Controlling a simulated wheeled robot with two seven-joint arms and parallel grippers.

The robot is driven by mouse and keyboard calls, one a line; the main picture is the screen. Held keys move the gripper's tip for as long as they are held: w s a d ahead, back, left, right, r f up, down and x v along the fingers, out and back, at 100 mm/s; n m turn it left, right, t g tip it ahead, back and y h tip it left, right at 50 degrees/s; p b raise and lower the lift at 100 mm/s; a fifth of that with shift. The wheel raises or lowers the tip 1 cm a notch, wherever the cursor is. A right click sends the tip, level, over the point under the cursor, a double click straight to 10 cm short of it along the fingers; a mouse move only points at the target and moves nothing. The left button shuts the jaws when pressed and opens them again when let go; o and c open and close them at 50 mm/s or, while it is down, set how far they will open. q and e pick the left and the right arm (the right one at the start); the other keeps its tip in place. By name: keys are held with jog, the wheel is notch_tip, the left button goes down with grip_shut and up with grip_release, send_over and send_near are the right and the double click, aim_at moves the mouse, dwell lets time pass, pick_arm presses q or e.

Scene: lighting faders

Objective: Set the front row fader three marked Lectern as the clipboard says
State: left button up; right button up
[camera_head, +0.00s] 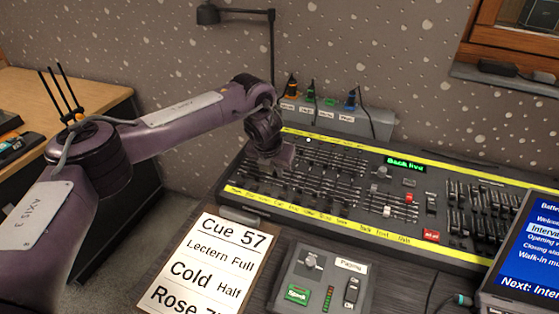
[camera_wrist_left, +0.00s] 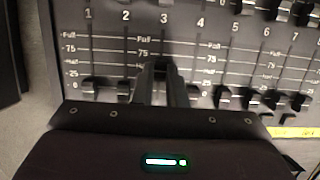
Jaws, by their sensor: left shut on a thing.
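The lighting desk (camera_head: 318,141) stands against the wall with rows of faders. My left gripper (camera_head: 277,160) is over the left part of its front row. In the left wrist view the left gripper (camera_wrist_left: 161,68) is over the track under the number 3 and is shut on the fader three cap, which the fingers hide. Fingertips appear between the 75 and 50 marks, but the cap's exact level is hidden. Fader caps one (camera_wrist_left: 90,84) and two (camera_wrist_left: 123,87) sit low, near 0. The clipboard sheet (camera_head: 207,262) reads "Cue 57", "Lectern Full", "Cold Half" and "Rose 7", partly cut off. The right gripper is out of view.
A small box marked Paging (camera_head: 340,268) with a knob and switches sits in front of the desk. A screen (camera_head: 530,250) stands at the right. Fader four's cap (camera_wrist_left: 222,96) is close to the right of my fingers. A lamp (camera_head: 208,14) rises behind.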

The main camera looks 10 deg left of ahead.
pick_arm(q)
jog(key=shift+w+a+b, duration=0.15)
jog(key=shift+w+b, duration=0.2)
jog(key=shift+w, duration=0.35)
jog(key=shift+w+a+b, duration=0.1)
jog(key=shift+w+b, duration=0.25)
jog(key=shift+w, duration=0.35)
jog(key=shift+o, duration=0.9)
jog(key=shift+w+a+r, duration=0.15)
jog(key=shift+w, duration=0.05)
jog(key=shift+o, duration=0.3)
jog(key=shift+w, duration=0.1)
jog(key=shift+o, duration=0.9)
jog(key=shift+a, duration=0.1)
jog(key=shift+d+r+p, duration=0.2)
jog(key=shift+r+p, duration=0.25)
jog(key=shift+w+d+r+p, duration=0.3)
jog(key=shift+d+r+p, duration=0.3)
jog(key=shift+p, duration=0.1)
jog(key=shift+s+r, duration=0.1)
